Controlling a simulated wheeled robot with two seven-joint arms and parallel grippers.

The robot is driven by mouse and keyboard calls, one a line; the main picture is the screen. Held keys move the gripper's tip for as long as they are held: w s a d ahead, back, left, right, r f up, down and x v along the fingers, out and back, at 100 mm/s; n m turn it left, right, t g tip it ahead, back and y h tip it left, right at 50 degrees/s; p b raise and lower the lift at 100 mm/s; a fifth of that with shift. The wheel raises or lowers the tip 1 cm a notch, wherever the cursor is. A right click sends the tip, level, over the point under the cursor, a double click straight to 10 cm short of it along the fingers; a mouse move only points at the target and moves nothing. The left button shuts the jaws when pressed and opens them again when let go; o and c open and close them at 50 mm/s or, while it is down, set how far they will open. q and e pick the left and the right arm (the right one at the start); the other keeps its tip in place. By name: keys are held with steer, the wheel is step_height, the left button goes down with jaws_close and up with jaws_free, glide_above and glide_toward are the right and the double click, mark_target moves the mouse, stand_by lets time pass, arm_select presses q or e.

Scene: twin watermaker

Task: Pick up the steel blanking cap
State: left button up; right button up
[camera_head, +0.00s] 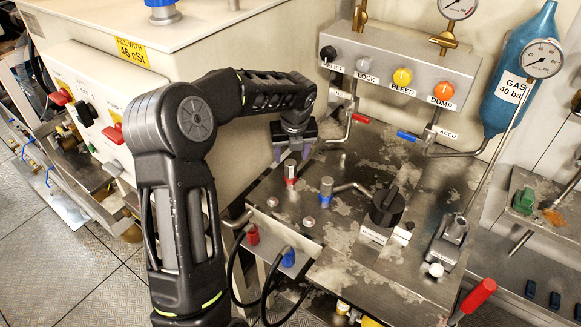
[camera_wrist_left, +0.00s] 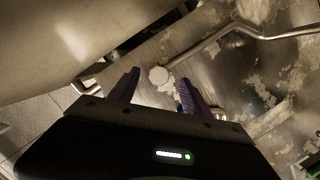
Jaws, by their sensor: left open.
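My left gripper (camera_head: 292,153) is open above the metal deck, with its dark purple fingers apart. A short steel cylinder with a red band (camera_head: 290,170) stands just below and in front of the fingers in the head view. A similar steel cylinder with a blue band (camera_head: 326,189) stands to its right. I cannot tell for certain which is the blanking cap. In the left wrist view, a pale round top (camera_wrist_left: 160,76) shows between the tips of the open left gripper (camera_wrist_left: 158,88), with nothing gripped. My right gripper is not in view.
A black rotary knob (camera_head: 387,206) stands on the worn steel deck (camera_head: 350,245). Behind is a valve panel (camera_head: 400,65) with coloured knobs and gauges. A blue gas bottle (camera_head: 518,70) stands at right. A cream cabinet (camera_head: 225,50) is close beside my left arm. Bent pipes cross the deck.

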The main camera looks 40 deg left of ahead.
mark_target(291, 163)
arm_select(q)
steer(key=x, duration=0.4)
steer(key=shift+s+f+p, duration=0.1)
steer(key=shift+f+p, duration=0.3)
steer(key=shift+f, duration=0.05)
steer(key=shift+c, duration=0.3)
jaws_close()
stand_by(0.4)
